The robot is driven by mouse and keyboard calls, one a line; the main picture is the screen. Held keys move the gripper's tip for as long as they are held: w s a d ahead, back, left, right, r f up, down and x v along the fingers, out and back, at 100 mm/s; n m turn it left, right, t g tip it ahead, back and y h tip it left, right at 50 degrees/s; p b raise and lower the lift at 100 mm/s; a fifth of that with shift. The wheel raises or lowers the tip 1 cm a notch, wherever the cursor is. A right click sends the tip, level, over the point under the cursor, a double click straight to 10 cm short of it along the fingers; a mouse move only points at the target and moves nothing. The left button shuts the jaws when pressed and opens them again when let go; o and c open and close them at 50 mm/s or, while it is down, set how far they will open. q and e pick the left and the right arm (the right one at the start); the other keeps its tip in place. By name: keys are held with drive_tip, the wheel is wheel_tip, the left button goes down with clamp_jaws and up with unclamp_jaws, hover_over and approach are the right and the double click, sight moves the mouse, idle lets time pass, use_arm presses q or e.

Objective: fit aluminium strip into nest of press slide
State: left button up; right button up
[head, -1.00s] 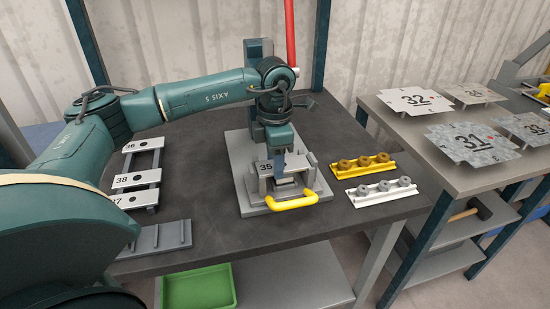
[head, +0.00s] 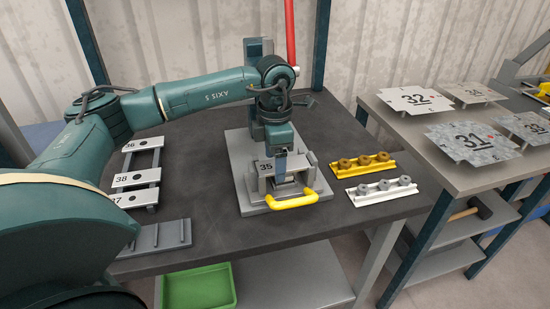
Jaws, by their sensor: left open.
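The aluminium strip marked 35 (head: 266,167) lies across the press slide, above its yellow handle (head: 292,201). The fingers hide part of the strip, and I cannot tell whether it is fully seated in the nest. The press (head: 243,197) has a grey base plate on the table. My left gripper (head: 281,165) points down at the middle of the strip, with its jaws open. My right gripper is not in view.
More strips, marked 36, 38 and 37 (head: 134,179), lie on a rack at the left. Yellow (head: 363,166) and white (head: 384,190) holders with round parts stand right of the press. A red bar (head: 291,32) rises behind. Numbered plates (head: 468,143) lie on the right bench.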

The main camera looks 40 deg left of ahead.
use_arm(q)
wheel_tip(320, 180, up, 13)
idle(0.3)
drive_tip(key=shift+d, duration=0.1)
